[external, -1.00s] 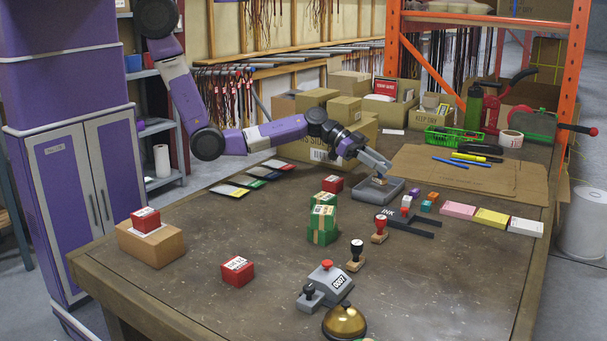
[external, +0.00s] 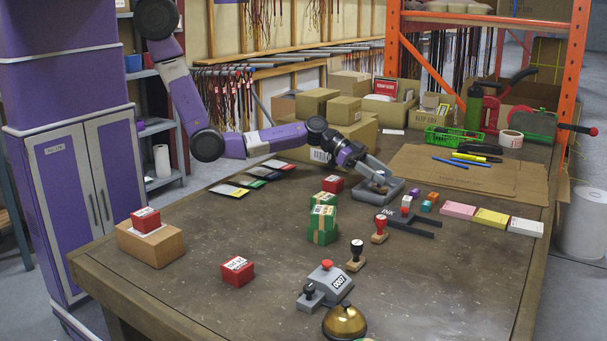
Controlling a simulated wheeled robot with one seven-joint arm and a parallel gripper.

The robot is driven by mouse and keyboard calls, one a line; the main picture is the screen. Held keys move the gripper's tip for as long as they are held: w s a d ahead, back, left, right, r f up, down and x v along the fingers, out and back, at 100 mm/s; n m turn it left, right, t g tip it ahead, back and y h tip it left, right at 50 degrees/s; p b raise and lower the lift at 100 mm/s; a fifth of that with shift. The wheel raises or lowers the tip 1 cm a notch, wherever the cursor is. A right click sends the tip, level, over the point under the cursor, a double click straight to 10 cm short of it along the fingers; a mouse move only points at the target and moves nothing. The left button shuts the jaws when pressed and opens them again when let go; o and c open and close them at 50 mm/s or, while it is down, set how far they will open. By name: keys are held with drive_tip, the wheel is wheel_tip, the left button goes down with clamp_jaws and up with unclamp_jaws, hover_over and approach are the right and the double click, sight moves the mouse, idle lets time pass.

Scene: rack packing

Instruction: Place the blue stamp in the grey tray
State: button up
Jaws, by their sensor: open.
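The grey tray (external: 397,190) lies on the table, right of centre. My gripper (external: 381,180) reaches down over it from the left with its jaws open. A small wooden-based piece, apparently a stamp (external: 380,189), stands in the tray at the fingertips. The fingers hide most of it, so I cannot tell its handle colour or whether they touch it. No blue handle shows clearly elsewhere. A black-handled stamp (external: 356,256) and a red-handled stamp (external: 380,229) stand upright on the table in front of the tray.
Cardboard (external: 470,176) lies behind.

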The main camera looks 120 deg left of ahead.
drive_tip(key=shift+r, duration=0.2)
drive_tip(key=v, duration=1.2)
drive_tip(key=shift+b, duration=0.35)
drive_tip(key=shift+f, duration=0.1)
